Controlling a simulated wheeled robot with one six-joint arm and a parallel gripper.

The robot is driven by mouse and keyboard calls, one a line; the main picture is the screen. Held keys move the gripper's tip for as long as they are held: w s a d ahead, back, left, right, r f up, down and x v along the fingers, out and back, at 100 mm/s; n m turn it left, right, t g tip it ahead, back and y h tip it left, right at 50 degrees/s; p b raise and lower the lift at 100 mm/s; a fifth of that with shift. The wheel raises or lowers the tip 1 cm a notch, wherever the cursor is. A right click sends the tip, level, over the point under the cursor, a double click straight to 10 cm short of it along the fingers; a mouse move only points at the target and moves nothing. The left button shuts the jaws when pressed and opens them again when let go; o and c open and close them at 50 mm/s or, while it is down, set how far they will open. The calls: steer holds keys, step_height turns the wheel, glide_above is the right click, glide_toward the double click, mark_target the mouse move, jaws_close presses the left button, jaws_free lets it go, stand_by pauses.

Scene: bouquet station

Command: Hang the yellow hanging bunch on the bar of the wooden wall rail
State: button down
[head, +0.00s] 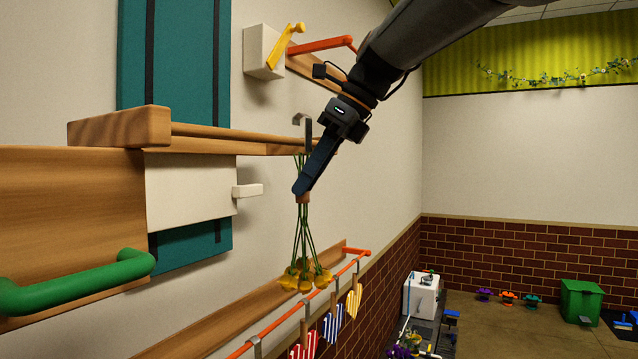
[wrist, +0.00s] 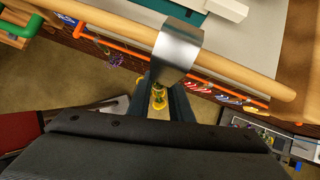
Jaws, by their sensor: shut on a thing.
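The yellow hanging bunch (head: 304,276) hangs upside down, with yellow blooms below, green stems above and a grey metal hook (head: 307,130) on top. My gripper (head: 300,190) is shut on the bunch at its tied stems. The wooden wall rail has a pale wooden bar (head: 235,136) that runs along the wall. The hook stands at the far end of this bar in the head view. In the wrist view the hook (wrist: 178,48) overlaps the bar (wrist: 240,72) and hides part of it. I cannot tell whether it rests on the bar.
Below runs an orange rail (head: 285,322) with striped and yellow hearts hanging from it. A green bar (head: 80,282) sticks out at the near left. A white block with a peg (head: 190,190) is under the wooden rail. An orange-armed rack (head: 318,46) is higher up.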

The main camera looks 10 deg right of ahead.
steer(key=shift+w+a, duration=0.65)
steer(key=shift+a, duration=0.15)
steer(key=shift+f+b, duration=0.55)
steer(key=shift+f, duration=1.1)
steer(key=c, duration=1.5)
jaws_free()
